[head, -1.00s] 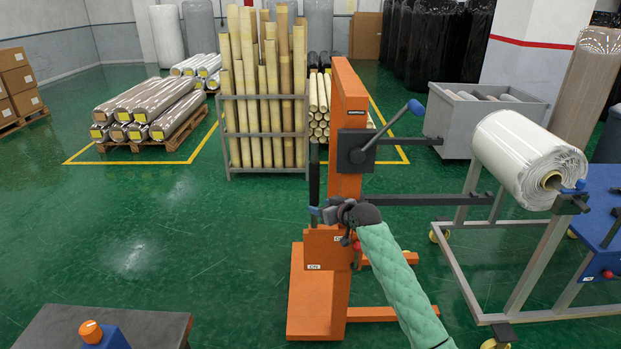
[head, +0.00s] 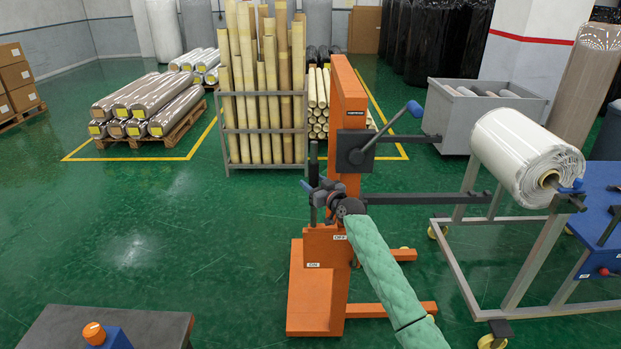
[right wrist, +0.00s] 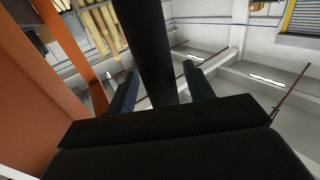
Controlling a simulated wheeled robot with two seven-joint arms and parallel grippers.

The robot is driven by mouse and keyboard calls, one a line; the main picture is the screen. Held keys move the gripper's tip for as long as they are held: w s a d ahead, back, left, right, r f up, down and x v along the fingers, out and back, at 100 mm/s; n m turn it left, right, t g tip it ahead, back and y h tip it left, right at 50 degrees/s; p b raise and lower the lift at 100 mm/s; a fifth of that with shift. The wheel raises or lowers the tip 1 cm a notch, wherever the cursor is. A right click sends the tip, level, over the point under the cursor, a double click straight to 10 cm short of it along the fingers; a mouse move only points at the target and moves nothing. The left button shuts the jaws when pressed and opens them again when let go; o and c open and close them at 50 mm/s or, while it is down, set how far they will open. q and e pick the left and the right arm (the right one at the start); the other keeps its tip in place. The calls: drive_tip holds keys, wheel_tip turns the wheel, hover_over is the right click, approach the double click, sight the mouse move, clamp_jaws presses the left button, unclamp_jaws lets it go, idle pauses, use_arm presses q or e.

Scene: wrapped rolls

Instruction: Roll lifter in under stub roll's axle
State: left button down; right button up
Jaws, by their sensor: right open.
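The orange roll lifter (head: 347,190) stands upright at centre, with a crank on its column. Its dark arm (head: 425,198) points right, towards the stub roll's stand. The white stub roll (head: 520,150) lies on its axle (head: 556,182) across the grey wheeled stand (head: 535,262); the arm's tip is left of and below the roll. My right gripper (head: 316,190) is open at the lifter's black upright handle (head: 313,158), left of the column. In the right wrist view a black bar (right wrist: 146,45) passes between the spread fingers. Whether they touch it I cannot tell. My left gripper is out of view.
A rack of tan tubes (head: 262,130) stands behind the lifter, with a pallet of wrapped rolls (head: 150,108) left of it. A grey bin (head: 480,115) is behind the stub roll. A blue unit (head: 600,215) stands at right.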

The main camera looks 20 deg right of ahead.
drive_tip(key=shift+x, duration=1.05)
clamp_jaws()
